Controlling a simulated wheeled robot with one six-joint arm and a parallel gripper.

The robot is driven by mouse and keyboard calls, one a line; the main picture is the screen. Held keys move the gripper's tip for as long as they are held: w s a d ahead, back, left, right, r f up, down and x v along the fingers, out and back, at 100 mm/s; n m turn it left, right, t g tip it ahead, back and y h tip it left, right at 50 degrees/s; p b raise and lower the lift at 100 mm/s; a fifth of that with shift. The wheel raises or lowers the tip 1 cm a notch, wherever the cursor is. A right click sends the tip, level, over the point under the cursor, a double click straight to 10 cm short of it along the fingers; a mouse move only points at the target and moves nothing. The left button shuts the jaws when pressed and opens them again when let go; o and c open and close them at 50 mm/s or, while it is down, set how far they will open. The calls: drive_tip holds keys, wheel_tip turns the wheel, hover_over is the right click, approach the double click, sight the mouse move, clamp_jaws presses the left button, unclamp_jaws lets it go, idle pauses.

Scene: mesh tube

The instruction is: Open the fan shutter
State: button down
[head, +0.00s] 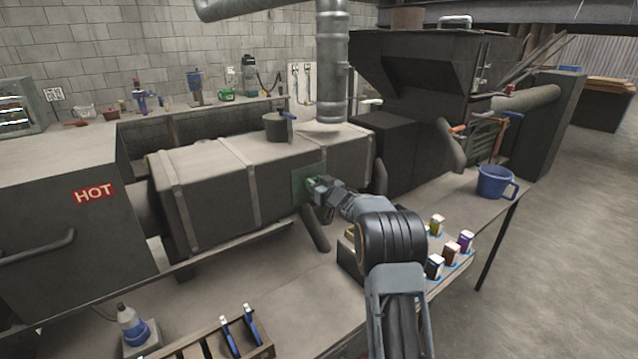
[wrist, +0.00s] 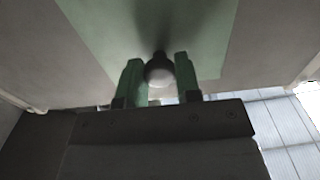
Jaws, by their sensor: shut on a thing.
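A green plate (head: 299,192) sits on the side of the long grey box (head: 225,190), near its right end. My gripper (head: 315,184) reaches the plate from the right. In the wrist view its two green fingers (wrist: 160,82) are shut on the knob, one on each side. In the head view the gripper and arm hide the knob and part of the plate.
A dark bar (head: 316,228) slants down below the plate. A vertical metal duct (head: 332,70) rises behind. The bench carries small labelled containers (head: 451,250) and a blue mug (head: 494,182) right of my arm. A "HOT" box (head: 60,210) stands left.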

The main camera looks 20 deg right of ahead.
drive_tip(key=c, duration=0.8)
unclamp_jaws()
drive_tip(key=shift+d, duration=0.1)
drive_tip(key=b+v, duration=0.2)
drive_tip(key=v, duration=1.1)
drive_tip(key=shift+s+b, duration=0.4)
drive_tip(key=shift+r, duration=0.1)
drive_tip(key=s+a+f+m+g+h, duration=0.1)
drive_tip(key=s+a+g, duration=0.3)
drive_tip(key=s, duration=0.6)
drive_tip(key=s+a+f+m+g+h, duration=0.1)
drive_tip(key=s+a+g, duration=0.4)
drive_tip(key=s, duration=0.5)
drive_tip(key=s+a+f+m+g+h, duration=0.1)
drive_tip(key=s+a+f+g+h, duration=0.2)
drive_tip(key=s+a, duration=0.3)
drive_tip(key=shift+s+f+g, duration=0.3)
drive_tip(key=shift+s, duration=0.45)
drive_tip(key=shift+s+f+g, duration=0.3)
drive_tip(key=shift+s, duration=0.4)
drive_tip(key=shift+s+f+g, duration=0.3)
drive_tip(key=shift+s, duration=0.45)
